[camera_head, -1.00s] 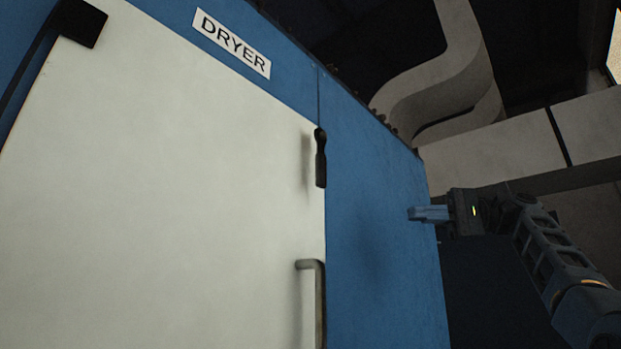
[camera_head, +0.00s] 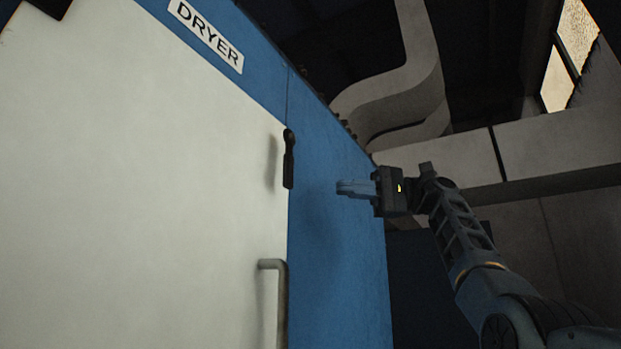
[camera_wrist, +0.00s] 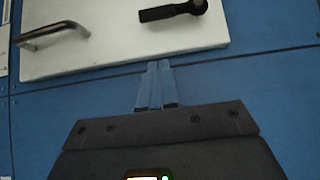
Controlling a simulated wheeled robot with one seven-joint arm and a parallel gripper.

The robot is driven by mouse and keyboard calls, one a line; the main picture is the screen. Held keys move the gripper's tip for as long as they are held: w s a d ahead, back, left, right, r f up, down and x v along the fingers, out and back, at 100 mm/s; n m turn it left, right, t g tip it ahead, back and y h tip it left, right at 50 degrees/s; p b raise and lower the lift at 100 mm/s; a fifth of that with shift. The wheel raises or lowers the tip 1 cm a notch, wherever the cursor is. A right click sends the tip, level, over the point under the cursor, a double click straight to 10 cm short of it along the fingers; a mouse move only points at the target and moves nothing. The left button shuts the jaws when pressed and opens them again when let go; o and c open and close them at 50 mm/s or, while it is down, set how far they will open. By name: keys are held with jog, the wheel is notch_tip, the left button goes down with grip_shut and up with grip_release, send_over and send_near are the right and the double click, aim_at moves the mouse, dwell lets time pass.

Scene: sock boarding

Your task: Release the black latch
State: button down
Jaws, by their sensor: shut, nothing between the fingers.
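The black latch (camera_head: 289,160) is a slim dark handle on the right edge of the white dryer door (camera_head: 140,190), upright in the head view. My gripper (camera_head: 340,188) is shut and empty, to the right of the latch and a little lower, in front of the blue panel. In the wrist view its blue fingers (camera_wrist: 158,66) are together and point toward the door edge, apart from the latch.
A grey bar handle (camera_head: 275,300) is on the door below the latch; it also shows in the wrist view (camera_wrist: 50,34). The blue dryer frame (camera_head: 335,240) surrounds the door. A DRYER sign (camera_head: 206,35) is above. A pale duct (camera_head: 400,95) rises behind.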

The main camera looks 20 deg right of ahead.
aim_at(289, 159)
jog(key=s+a, duration=0.1)
jog(key=a, duration=0.8)
jog(key=shift+s+p, duration=0.2)
jog(key=shift+p, duration=0.2)
jog(key=shift+a, duration=0.2)
jog(key=shift+s+f+m+y+b, duration=0.15)
jog(key=shift+m+y+b, duration=0.15)
jog(key=shift+b, duration=0.15)
